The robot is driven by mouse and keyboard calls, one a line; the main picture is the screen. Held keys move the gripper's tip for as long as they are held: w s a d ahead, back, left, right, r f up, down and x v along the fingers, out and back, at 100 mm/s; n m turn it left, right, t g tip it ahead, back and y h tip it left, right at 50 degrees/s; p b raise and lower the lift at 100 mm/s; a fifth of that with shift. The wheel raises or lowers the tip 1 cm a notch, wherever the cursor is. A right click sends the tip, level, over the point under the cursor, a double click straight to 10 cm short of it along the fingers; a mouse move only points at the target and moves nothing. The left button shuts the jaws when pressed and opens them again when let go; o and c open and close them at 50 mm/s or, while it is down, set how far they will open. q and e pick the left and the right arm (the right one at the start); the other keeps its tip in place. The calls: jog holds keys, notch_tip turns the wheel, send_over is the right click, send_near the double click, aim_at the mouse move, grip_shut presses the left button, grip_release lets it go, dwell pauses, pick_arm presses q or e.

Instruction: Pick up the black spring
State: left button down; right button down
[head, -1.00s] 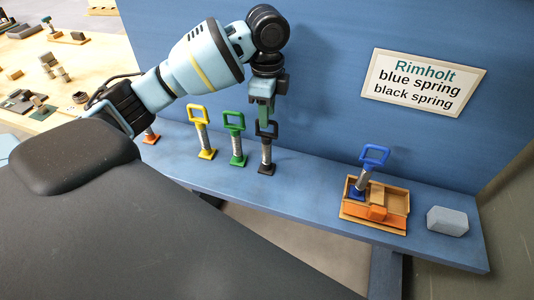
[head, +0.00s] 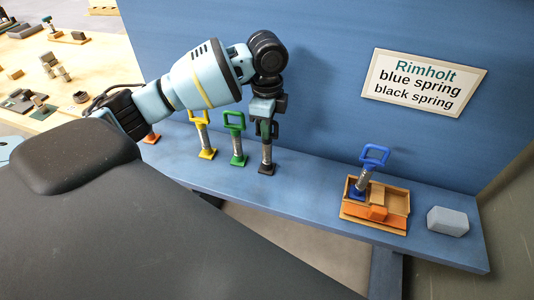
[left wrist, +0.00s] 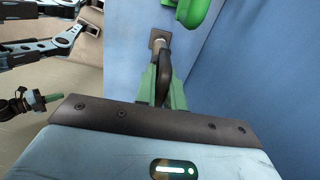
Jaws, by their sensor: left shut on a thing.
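The black spring (head: 266,155) stands upright on the blue shelf, with a square dark base and a grey coil. My left gripper (head: 268,130) points down from above and is shut on its black loop handle, which the fingers partly cover. In the left wrist view the black spring (left wrist: 166,66) shows between the green fingers of my left gripper (left wrist: 162,84), with its base beyond. My right gripper cannot be made out in the head view.
A green spring (head: 236,142) and a yellow spring (head: 203,140) stand close to the left of the black one. A grey block (head: 447,221) sits right of the tray. A blue wall with a sign (head: 424,82) rises behind the shelf (head: 305,185).

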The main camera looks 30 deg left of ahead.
pick_arm(q)
jog(key=shift+r, duration=0.1)
dwell(0.3)
